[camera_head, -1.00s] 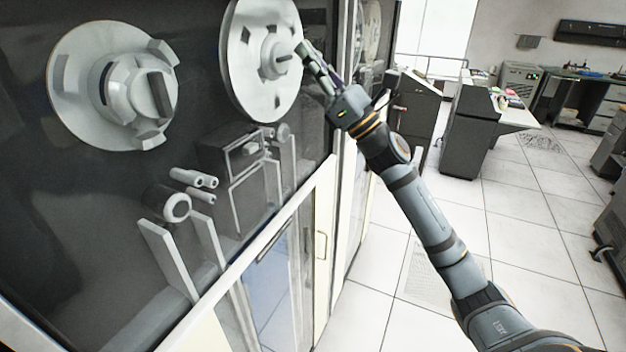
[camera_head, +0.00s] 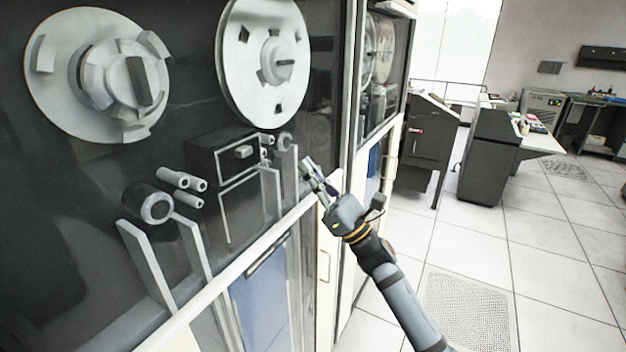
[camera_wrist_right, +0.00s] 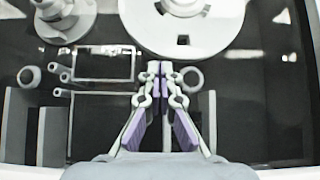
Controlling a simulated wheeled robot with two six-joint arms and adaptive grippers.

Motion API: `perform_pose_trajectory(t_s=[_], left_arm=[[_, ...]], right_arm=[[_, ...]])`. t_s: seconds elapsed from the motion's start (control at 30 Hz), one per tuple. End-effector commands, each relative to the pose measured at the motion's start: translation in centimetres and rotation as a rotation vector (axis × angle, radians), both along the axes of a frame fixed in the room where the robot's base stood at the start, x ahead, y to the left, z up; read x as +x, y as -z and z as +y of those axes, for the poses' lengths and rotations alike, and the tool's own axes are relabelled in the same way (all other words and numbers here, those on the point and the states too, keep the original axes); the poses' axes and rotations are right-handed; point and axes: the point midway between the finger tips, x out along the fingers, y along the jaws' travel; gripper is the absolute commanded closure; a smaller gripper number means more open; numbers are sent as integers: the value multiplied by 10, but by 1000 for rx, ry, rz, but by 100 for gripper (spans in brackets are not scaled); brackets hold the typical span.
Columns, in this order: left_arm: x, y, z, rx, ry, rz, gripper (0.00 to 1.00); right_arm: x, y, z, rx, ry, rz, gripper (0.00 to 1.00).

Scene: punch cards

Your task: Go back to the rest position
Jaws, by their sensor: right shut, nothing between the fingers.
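My right gripper (camera_head: 314,177) is shut and empty in the head view. It is in front of the tape cabinet (camera_head: 318,290), below and to the right of the right-hand tape reel (camera_head: 285,93). In the right wrist view the fingers (camera_wrist_right: 158,72) are together, with nothing between them. They point at the dark panel just below the reel (camera_wrist_right: 187,38). I cannot tell the exact gap to the panel. My left gripper is not in view.
A left-hand reel hub (camera_head: 60,90) and rollers (camera_head: 157,208) stick out from the panel. A second cabinet (camera_head: 378,160) stands behind my right arm. Dark consoles (camera_head: 488,160) stand farther back. The tiled floor (camera_head: 545,285) at the right is open.

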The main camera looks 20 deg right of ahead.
Motion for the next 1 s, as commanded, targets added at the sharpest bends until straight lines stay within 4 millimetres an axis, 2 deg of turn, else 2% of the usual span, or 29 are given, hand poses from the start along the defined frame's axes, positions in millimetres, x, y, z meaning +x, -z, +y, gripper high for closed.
perform_pose_trajectory(t_s=[0.1,0.37,0.47,0.53,0.57,0.67,0.77,0.8,0.9,1.0], left_arm=[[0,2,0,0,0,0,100],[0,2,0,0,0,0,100],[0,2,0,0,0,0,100],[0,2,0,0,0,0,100],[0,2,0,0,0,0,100],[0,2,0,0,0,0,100],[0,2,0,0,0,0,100],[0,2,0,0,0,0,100],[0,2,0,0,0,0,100],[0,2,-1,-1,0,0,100]], right_arm=[[0,7,0,1,0,1,100],[0,7,0,3,0,3,100],[5,16,-4,71,-17,86,100],[14,37,-14,212,-43,249,100],[19,50,-20,304,-59,343,100],[25,114,-41,695,-97,688,100],[10,189,-56,1146,-89,981,100],[-4,222,-60,1340,-67,1079,100],[-47,288,-64,1782,31,1234,100],[-91,332,-61,2115,157,1286,100]])
